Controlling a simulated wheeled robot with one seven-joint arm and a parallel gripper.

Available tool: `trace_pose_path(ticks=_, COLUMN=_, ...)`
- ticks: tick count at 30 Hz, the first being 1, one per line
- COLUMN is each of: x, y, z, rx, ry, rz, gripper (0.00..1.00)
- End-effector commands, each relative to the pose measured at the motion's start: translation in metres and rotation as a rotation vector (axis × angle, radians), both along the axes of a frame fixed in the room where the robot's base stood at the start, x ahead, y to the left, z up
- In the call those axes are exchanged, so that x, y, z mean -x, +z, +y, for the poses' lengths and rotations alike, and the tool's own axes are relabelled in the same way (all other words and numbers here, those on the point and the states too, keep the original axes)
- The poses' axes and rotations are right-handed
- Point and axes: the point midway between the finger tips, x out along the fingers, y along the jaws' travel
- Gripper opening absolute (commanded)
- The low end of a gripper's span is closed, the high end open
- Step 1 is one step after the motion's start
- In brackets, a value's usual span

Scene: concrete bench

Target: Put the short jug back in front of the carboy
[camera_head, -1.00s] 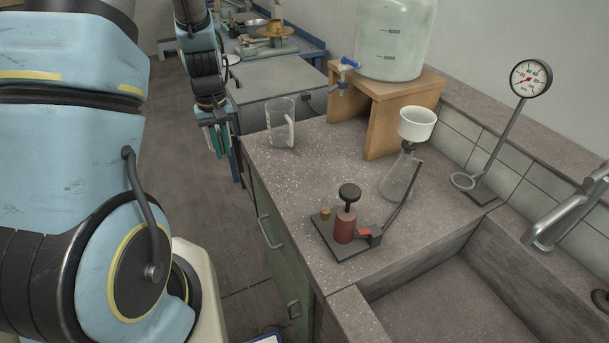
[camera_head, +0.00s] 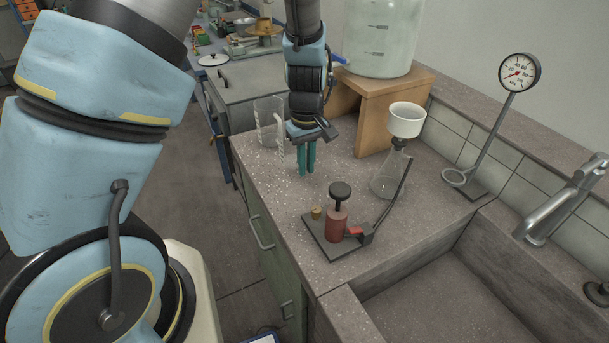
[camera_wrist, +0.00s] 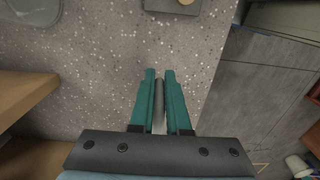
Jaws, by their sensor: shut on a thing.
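The short jug (camera_head: 267,118), clear with pale markings, stands upright at the bench's far left corner in the head view. My gripper (camera_head: 306,165) points down just right of it, by its handle side. Its green fingers are shut on the jug's handle, though the contact is hard to make out. In the wrist view my gripper (camera_wrist: 160,75) shows a thin grey strip between its fingers; the jug's body is not visible there. The carboy (camera_head: 382,35), pale and translucent, stands on a wooden stand (camera_head: 395,98) behind and right of my gripper, which partly hides its blue tap.
A red burner-like device on a dark base (camera_head: 337,225) stands nearer. A flask with a white funnel (camera_head: 405,122) and a pressure gauge (camera_head: 518,73) are to the right. A sink (camera_head: 440,295) is in front.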

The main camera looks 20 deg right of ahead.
Motion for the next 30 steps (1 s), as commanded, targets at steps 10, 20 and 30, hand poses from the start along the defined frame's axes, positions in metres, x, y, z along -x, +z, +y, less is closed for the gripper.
trace_pose_path(ticks=10, x=0.0, y=-0.04, z=0.001, rx=-0.001, ry=0.001, rz=0.002, gripper=0.0)
trace_pose_path(ticks=20, x=0.0, y=-0.045, z=0.0, rx=0.001, ry=0.0, rz=0.0, gripper=0.0)
trace_pose_path(ticks=30, x=0.0, y=-0.047, z=0.0, rx=0.001, ry=0.0, rz=0.0, gripper=0.4)
